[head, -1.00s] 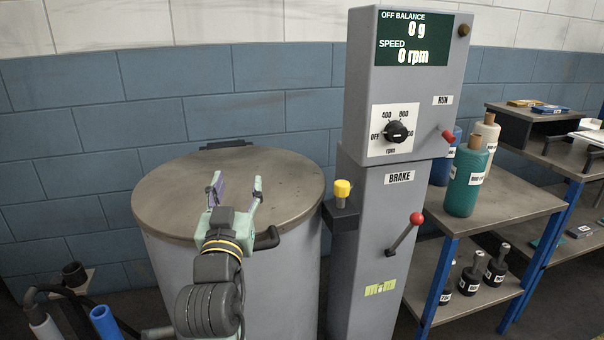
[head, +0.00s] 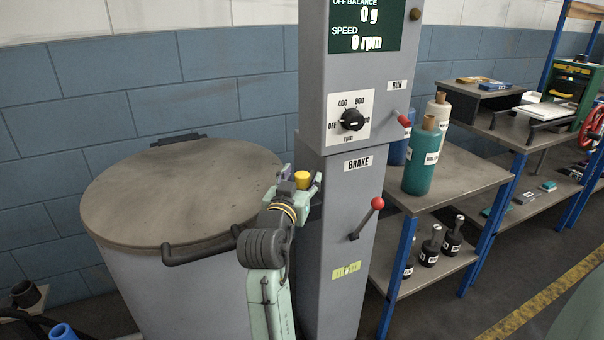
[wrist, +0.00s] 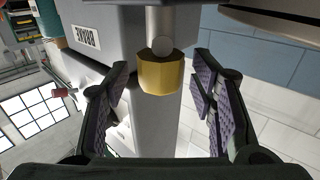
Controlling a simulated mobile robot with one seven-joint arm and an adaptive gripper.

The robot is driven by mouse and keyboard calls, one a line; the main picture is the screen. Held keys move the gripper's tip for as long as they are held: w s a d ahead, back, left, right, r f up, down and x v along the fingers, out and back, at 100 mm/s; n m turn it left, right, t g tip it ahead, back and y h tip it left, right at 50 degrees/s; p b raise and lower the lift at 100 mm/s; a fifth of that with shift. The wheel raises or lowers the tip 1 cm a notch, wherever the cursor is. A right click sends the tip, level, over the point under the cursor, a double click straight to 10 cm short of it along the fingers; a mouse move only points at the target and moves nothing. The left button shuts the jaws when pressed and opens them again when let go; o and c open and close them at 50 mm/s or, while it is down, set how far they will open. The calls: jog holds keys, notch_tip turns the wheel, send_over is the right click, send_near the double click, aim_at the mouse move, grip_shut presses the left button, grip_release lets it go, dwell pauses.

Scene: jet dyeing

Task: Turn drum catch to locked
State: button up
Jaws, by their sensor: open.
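A yellow knob (head: 303,180), which seems to be the drum catch, sits on the left side of the grey column, by the right edge of the drum. In the wrist view the faceted yellow knob (wrist: 161,78) is on a grey stem, centred between the finger pads. My gripper (head: 302,176) is open at the knob, one finger on either side. In the wrist view my gripper (wrist: 162,88) has a clear gap between each pad and the knob. The round brown drum lid (head: 180,190) is down. No lock marking on the catch is readable.
The grey control column (head: 335,240) stands right beside my gripper, with a red-balled brake lever (head: 366,217) on its front. A black lid handle (head: 195,252) juts out at the drum's front. A shelf with bottles (head: 422,160) stands to the right.

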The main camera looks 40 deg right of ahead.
jog(key=shift+w+d, duration=0.3)
jog(key=shift+d, duration=0.1)
grip_shut()
dwell(0.5)
